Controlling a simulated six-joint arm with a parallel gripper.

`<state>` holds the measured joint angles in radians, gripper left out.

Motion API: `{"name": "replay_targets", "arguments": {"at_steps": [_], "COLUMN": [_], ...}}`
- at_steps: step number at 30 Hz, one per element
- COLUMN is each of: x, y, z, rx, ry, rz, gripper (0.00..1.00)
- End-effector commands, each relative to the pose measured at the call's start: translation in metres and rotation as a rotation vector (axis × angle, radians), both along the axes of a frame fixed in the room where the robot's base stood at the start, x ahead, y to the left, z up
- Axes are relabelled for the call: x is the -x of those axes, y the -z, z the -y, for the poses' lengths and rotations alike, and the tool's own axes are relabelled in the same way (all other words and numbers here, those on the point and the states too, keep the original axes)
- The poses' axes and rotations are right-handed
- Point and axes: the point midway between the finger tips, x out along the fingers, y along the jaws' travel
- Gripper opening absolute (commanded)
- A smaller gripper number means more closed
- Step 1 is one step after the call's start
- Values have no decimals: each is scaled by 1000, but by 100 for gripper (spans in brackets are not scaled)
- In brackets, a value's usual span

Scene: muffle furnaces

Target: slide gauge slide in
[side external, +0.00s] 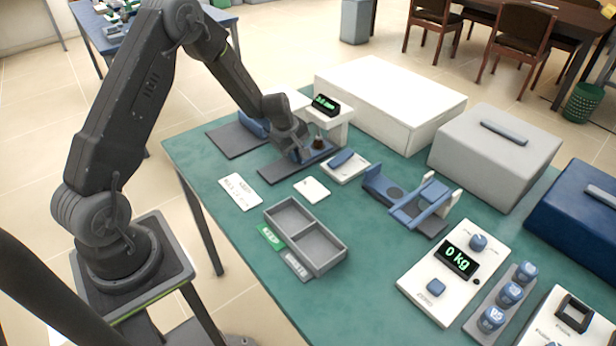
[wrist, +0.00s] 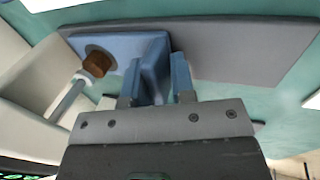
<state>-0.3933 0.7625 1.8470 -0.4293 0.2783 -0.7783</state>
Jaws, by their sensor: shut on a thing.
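The gauge (side external: 336,120) is a white stand with a green-lit display, at the back of the green table. Its blue slide (wrist: 118,45) lies on a dark grey base strip (wrist: 235,50). A small brown piece (wrist: 96,65) sits at a round grey spot on the slide, beside the tip of the thin gauge rod (wrist: 66,100); it also shows below the gauge head in the side view (side external: 318,142). My gripper (wrist: 155,85) is shut on the slide's upright blue handle (wrist: 153,62), with a finger on either side. In the side view my gripper (side external: 300,150) partly hides the slide.
A grey two-compartment tray (side external: 318,233) with a green label stands in front. A white block with a blue top piece (side external: 345,166), a blue cradle (side external: 415,200) and a scale reading 0 kg (side external: 452,275) are to the right. A white box (side external: 385,100) stands behind.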

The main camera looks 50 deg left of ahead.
Motion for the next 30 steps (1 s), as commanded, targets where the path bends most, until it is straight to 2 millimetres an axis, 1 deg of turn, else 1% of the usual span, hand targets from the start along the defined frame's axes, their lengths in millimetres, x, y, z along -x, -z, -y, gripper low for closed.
{"name": "replay_targets", "arguments": {"at_steps": [1,2,11,30], "x": [-3,-2,-2,-2], "y": [-1,-1,-3,-52], "z": [0,0,0,0], "rx": [-2,-1,-1,-1], "ry": [0,0,0,1], "rz": [3,2,2,3], "gripper": [25,28,28,28]}}
